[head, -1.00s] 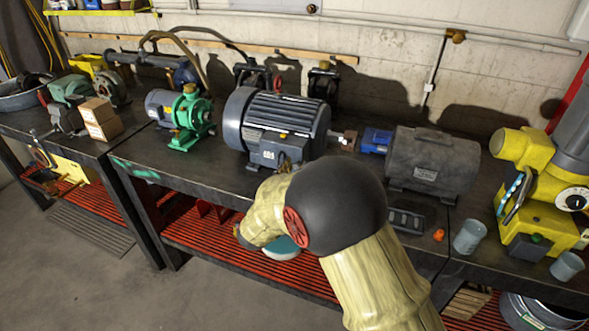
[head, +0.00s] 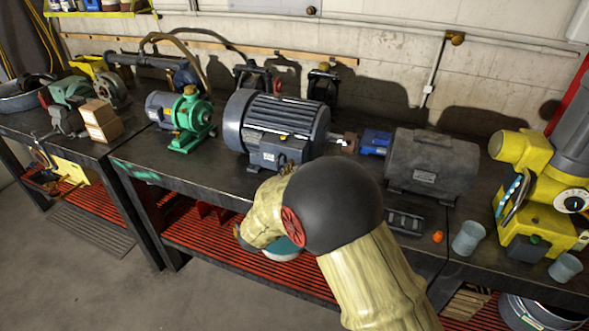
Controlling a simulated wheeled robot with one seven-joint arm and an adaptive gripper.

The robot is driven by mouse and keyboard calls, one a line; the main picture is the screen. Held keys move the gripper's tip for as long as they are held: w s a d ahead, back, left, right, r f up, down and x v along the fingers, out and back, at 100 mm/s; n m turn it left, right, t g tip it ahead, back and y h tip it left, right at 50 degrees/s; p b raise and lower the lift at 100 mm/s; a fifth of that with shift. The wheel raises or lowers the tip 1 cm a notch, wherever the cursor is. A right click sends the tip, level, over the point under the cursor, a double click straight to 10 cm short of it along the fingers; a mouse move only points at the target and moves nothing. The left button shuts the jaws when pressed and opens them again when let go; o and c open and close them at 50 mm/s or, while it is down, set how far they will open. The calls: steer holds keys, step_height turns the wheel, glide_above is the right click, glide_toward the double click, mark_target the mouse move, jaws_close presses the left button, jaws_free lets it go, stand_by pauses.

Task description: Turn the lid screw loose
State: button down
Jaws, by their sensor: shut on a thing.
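The large dark blue-grey motor (head: 285,117) stands on the bench, with a terminal box and its lid (head: 276,150) on the near side. A small pale tag (head: 268,157) is on the box. The lid screw cannot be made out at this size. Only a small dark part of my gripper (head: 288,168) shows, just in front of the box's lower right, above my tan wrist link. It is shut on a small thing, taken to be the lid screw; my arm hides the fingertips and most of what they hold.
A green pump (head: 189,121) stands to the left and a grey motor (head: 432,163) to the right. A black tray (head: 404,222), an orange piece (head: 437,237) and a grey cup (head: 468,238) lie near the right front. The bench front (head: 190,177) left of my arm is clear.

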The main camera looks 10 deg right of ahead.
steer(key=shift+r+n+p, duration=0.15)
steer(key=shift+n+p, duration=0.25)
steer(key=shift+p, duration=0.3)
steer(key=c, duration=1.7)
jaws_free()
steer(key=shift+c, duration=0.2)
steer(key=v, duration=1.2)
